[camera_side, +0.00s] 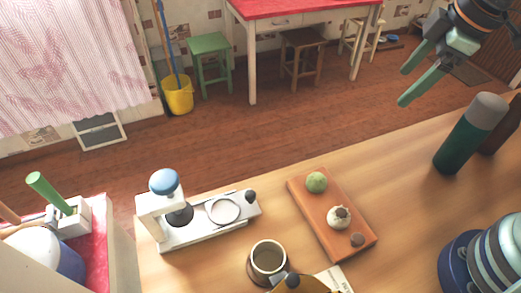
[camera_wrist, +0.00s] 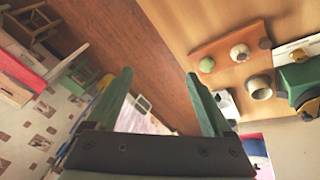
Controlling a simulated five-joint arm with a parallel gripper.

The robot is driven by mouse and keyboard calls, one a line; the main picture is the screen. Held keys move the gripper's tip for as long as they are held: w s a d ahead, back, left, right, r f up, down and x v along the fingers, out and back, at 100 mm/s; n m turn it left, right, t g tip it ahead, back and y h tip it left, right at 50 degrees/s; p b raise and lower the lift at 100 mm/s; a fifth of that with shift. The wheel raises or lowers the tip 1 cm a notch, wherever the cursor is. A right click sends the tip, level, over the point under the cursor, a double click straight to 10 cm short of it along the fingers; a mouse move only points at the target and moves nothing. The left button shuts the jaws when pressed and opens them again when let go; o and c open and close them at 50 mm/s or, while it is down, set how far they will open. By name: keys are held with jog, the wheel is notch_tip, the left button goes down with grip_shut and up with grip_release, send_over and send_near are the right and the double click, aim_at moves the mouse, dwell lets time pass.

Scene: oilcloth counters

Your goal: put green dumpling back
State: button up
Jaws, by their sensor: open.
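A round green dumpling (camera_side: 316,182) sits at the far end of an orange-brown board (camera_side: 309,207) on the wooden counter. A white dumpling with a dark top (camera_side: 339,217) and a small brown piece (camera_side: 357,240) sit on the same board. The wrist view also shows the green dumpling (camera_wrist: 207,65), the white dumpling (camera_wrist: 240,53) and the board (camera_wrist: 223,48). My gripper (camera_side: 402,87) is open and empty, high at the upper right in the side view, well apart from the board. Its green fingers (camera_wrist: 158,92) are spread in the wrist view.
A white press with a blue knob (camera_side: 210,222) stands left of the board. A mug (camera_side: 268,260) is in front of it. A green bottle (camera_side: 470,133) and stacked blue-grey dishes (camera_side: 485,262) stand at the right. The counter between board and bottle is clear.

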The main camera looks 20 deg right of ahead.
jog(key=s+d+r+m+t, duration=0.1)
jog(key=d+m, duration=0.4)
jog(key=m, duration=0.5)
jog(key=shift+s+d+r+t+h, duration=0.3)
jog(key=shift+s, duration=0.25)
